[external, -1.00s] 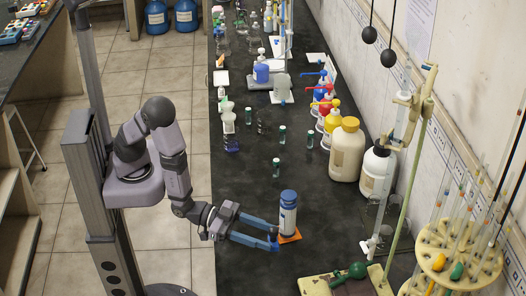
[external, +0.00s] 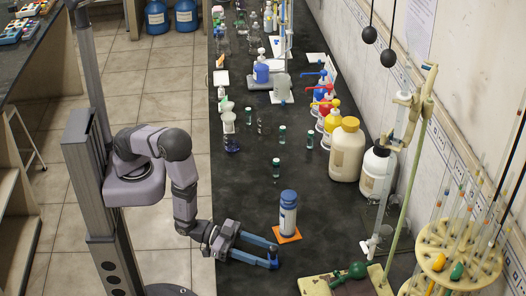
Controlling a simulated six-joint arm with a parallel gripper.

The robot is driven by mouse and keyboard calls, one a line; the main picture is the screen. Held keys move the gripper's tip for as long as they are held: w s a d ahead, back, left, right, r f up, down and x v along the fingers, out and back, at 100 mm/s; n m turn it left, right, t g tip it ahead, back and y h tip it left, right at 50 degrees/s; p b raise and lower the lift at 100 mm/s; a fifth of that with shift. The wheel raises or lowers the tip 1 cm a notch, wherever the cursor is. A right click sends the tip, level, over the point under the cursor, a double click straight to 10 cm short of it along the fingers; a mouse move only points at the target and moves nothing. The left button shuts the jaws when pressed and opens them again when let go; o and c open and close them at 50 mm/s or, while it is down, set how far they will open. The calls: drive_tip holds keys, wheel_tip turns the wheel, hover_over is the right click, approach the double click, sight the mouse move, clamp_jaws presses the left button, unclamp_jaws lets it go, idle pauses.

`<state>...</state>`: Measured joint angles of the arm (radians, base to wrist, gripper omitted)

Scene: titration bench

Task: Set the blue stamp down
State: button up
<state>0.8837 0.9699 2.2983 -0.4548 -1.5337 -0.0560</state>
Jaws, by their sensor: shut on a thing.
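My gripper (external: 275,257) has blue fingers and reaches over the dark bench from the left, low near the bench top. It is shut on the blue stamp (external: 272,264), which is small and hard to tell from the blue fingers. Whether the stamp touches the bench, I cannot tell.
Small dark green vials (external: 276,168) stand farther back on the bench. A cream jug (external: 346,150) and a white jug (external: 376,172) stand along the right wall.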

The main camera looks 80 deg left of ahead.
drive_tip(key=shift+f, duration=0.3)
drive_tip(key=shift+f, duration=0.2)
drive_tip(key=o, duration=1.1)
drive_tip(key=shift+c, duration=0.2)
drive_tip(key=shift+r, duration=0.15)
